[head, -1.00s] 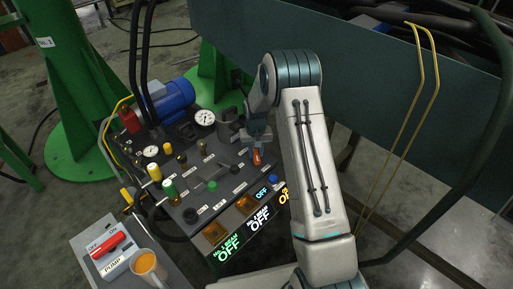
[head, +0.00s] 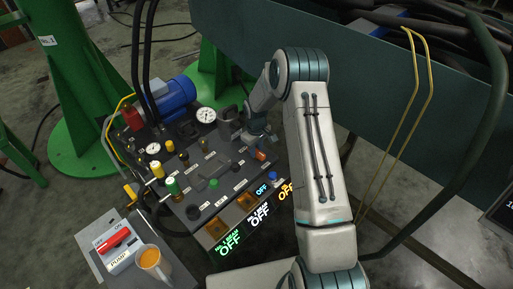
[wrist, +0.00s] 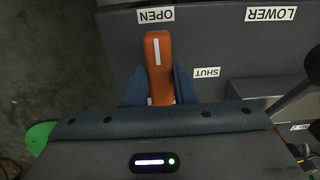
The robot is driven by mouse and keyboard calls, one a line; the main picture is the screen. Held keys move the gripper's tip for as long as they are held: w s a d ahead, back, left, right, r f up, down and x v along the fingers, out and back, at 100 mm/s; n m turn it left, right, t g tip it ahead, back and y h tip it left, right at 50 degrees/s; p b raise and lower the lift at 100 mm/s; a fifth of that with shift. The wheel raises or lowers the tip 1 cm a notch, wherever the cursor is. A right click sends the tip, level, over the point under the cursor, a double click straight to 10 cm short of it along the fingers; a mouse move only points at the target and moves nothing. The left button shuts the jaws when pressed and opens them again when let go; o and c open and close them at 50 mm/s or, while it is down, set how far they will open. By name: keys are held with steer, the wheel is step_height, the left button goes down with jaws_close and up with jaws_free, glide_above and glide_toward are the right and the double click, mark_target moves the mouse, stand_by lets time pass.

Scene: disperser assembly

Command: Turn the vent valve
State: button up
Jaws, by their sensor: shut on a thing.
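The vent valve has an orange handle (wrist: 158,60) with a white stripe. In the wrist view its free end points at the OPEN label (wrist: 155,14), and the SHUT label (wrist: 206,72) lies to its right. My gripper (wrist: 160,78) is shut on the handle, with a blue finger on each side. In the head view the orange handle (head: 261,155) shows small at the right side of the control panel (head: 222,196), under my gripper (head: 260,142). The base of the handle is hidden by my gripper.
A LOWER label (wrist: 270,14) and a dark lever (wrist: 295,103) are to the right in the wrist view. Gauges (head: 206,115), knobs and a blue motor (head: 173,98) crowd the panel. A large dark bin (head: 350,70) stands behind my arm.

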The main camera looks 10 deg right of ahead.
steer(key=shift+w+r, duration=0.15)
steer(key=shift+w, duration=0.05)
steer(key=o, duration=1)
steer(key=shift+s, duration=0.1)
step_height(320, 180, up, 14)
steer(key=p, duration=0.4)
steer(key=s+r+m+p, duration=0.1)
steer(key=s+r+p, duration=0.3)
steer(key=r, duration=0.5)
steer(key=s+r+m+t+p, duration=0.1)
steer(key=s+r+p, duration=0.3)
steer(key=r, duration=0.6)
steer(key=s+r+m+p, duration=0.1)
steer(key=s+r+p, duration=0.3)
steer(key=r, duration=0.5)
steer(key=s+r+m+p, duration=0.1)
steer(key=s+r+p, duration=0.3)
steer(key=s+r, duration=0.2)
steer(key=s+r+m+t+p, duration=0.1)
steer(key=s+r+p, duration=0.4)
steer(key=s+r, duration=0.1)
steer(key=s+r+m+p, duration=0.2)
steer(key=s+r+p, duration=0.2)
steer(key=s+r, duration=0.3)
steer(key=shift+s+d+t, duration=0.15)
steer(key=shift+s+t, duration=0.25)
steer(key=shift+s, duration=0.4)
